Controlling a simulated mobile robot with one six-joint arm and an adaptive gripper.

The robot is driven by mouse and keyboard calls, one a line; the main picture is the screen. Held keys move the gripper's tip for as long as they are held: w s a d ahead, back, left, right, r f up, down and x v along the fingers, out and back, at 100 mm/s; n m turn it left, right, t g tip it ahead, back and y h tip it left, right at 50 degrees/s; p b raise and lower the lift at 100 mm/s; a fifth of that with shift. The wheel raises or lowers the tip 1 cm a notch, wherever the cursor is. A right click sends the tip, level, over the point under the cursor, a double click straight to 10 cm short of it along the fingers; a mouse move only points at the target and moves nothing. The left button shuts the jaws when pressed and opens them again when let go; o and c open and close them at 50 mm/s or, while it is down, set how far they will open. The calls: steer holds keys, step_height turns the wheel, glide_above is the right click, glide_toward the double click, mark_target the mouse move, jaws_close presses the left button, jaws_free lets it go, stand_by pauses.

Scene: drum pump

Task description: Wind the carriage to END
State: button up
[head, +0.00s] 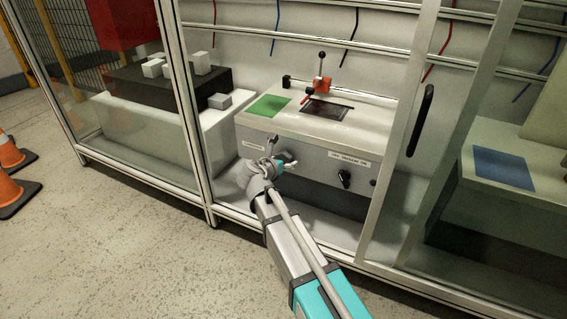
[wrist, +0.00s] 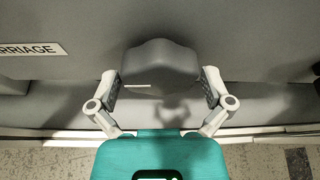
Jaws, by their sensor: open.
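The machine's grey front panel (head: 318,162) has a label reading CARRIAGE (head: 254,146). In the wrist view the label's end, "RRIAGE" (wrist: 29,50), shows at left. A dark grey knob (wrist: 163,55) with a white line on it stands out between my gripper's fingers. My gripper (wrist: 161,88) is open, one finger on each side of the knob; I cannot tell whether they touch it. A red fixture (head: 322,84) stands on the machine's top. No END mark is readable.
A black switch (head: 345,179) sits under the OFF VACUUM ON label, right of my gripper. Aluminium posts (head: 190,110) and a door with a black handle (head: 420,120) frame the cell. A green patch (head: 269,106) and dark grate (head: 327,110) lie on top.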

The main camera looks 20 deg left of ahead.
steer(key=c, duration=0.8)
steer(key=shift+m+y, duration=0.3)
steer(key=shift+m, duration=0.1)
steer(key=m+y, duration=0.2)
steer(key=shift+d+m, duration=0.1)
steer(key=shift+m, duration=0.3)
steer(key=shift+m+t+y+b, duration=0.4)
steer(key=shift+m+y+b, duration=0.35)
steer(key=shift+m, duration=0.65)
steer(key=shift+r, duration=0.1)
steer(key=o, duration=0.8)
